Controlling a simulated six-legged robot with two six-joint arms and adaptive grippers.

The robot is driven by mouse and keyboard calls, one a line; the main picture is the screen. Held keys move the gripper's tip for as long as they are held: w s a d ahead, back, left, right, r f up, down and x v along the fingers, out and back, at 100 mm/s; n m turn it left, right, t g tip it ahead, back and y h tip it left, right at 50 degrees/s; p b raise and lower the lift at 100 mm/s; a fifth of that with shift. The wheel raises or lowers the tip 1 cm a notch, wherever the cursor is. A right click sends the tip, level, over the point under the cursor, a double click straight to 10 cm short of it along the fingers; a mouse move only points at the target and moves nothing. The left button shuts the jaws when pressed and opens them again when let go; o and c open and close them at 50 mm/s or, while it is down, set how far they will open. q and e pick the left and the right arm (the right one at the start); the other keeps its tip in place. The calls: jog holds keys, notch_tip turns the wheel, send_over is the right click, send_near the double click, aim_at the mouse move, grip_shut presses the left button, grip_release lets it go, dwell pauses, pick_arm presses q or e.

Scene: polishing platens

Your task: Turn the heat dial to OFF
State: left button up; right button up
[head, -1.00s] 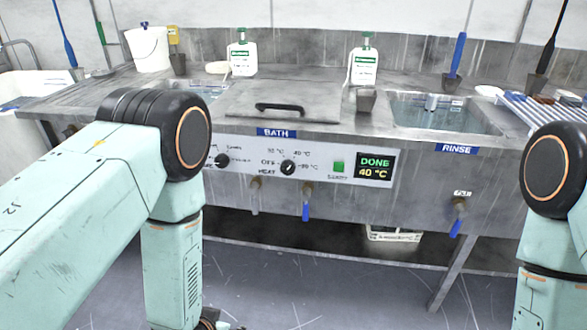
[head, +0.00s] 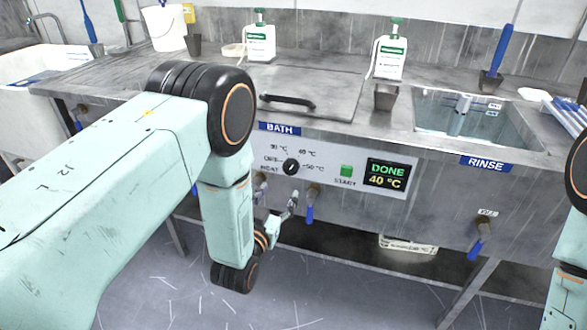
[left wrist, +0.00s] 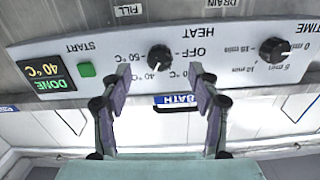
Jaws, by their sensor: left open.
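The heat dial (head: 291,167) is a black knob on the white control panel (head: 330,183), with OFF on its left and temperature marks around it. In the left wrist view the dial (left wrist: 159,57) shows upside down; its pale mark seems to point toward 40 °C. My left gripper (head: 288,208) is below the dial and in front of the panel. In the left wrist view the gripper (left wrist: 153,80) is open and empty, its two fingers framing the dial from a distance without touching it. My right gripper is out of view.
The display (head: 387,176) reads DONE, 40 °C, beside a green START button (head: 346,171). A blue-handled valve (head: 311,203) hangs below the panel. A time dial (left wrist: 274,50) lies to the right in the wrist view. The bath lid (head: 325,92) is closed above.

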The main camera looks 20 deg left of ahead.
aim_at(290, 170)
pick_arm(q)
jog(key=shift+t, duration=0.3)
jog(key=w, duration=0.2)
jog(key=w+b, duration=0.1)
jog(key=w, duration=0.1)
jog(key=w+r+b, duration=0.1)
jog(key=w, duration=0.2)
jog(key=shift+d, duration=0.25)
jog(key=shift+w, duration=0.2)
jog(key=shift+w+a+r, duration=0.15)
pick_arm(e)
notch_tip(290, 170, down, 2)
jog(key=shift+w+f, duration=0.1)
pick_arm(q)
jog(key=shift+w, duration=0.1)
